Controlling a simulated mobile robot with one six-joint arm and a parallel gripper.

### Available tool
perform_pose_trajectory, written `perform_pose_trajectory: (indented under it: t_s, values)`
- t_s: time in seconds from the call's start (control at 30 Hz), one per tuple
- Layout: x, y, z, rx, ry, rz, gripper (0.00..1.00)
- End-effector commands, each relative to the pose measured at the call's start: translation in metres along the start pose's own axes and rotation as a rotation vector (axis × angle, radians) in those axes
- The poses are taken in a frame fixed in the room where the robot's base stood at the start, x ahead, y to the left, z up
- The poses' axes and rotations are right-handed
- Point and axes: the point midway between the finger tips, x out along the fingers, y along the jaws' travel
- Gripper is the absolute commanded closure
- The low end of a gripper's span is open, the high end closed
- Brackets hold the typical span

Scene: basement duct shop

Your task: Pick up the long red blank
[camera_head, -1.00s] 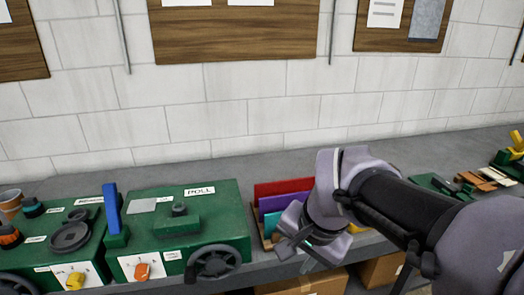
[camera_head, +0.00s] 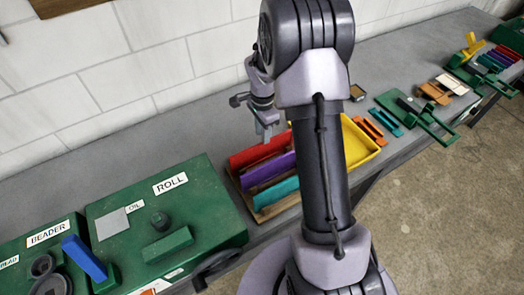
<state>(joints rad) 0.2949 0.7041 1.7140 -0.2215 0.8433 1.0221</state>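The long red blank (camera_head: 258,152) stands on edge at the back of a brown rack (camera_head: 272,212) on the grey bench. A purple blank (camera_head: 268,171) and a teal blank (camera_head: 275,194) stand in front of it in the same rack. My gripper (camera_head: 266,130) points down just above the far right part of the red blank. It appears apart from the blank, though the gap is hard to judge. The fingers are small, and whether they are open is unclear. My arm hides the right ends of the rack and blanks.
Green machines labelled ROLL (camera_head: 166,222) and BEADER (camera_head: 45,255) stand left of the rack. A yellow tray (camera_head: 360,147) lies right of it, partly behind my arm. Orange strips (camera_head: 369,131) and a green tool (camera_head: 415,115) lie further right. The wall (camera_head: 110,80) runs behind the bench.

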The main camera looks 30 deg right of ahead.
Motion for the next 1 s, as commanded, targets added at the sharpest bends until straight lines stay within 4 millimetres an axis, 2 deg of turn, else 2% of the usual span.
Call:
perform_pose_trajectory:
  t_s: [0.13,0.3,0.37,0.6,0.73,0.77,1.0]
  values:
    - [0.019,0.003,0.001,0.0,-0.001,0.002,0.71]
    - [0.052,0.007,0.001,-0.001,-0.001,0.001,0.71]
    - [0.058,0.007,0.001,0.0,-0.001,0.001,0.71]
    - [0.059,0.007,0.001,0.0,0.0,-0.002,0.73]
    - [0.059,0.007,0.001,0.0,0.0,-0.001,0.98]
    - [0.059,0.007,0.001,0.0,0.0,-0.001,1.0]
    - [0.059,0.007,0.001,0.0,0.0,-0.001,1.0]
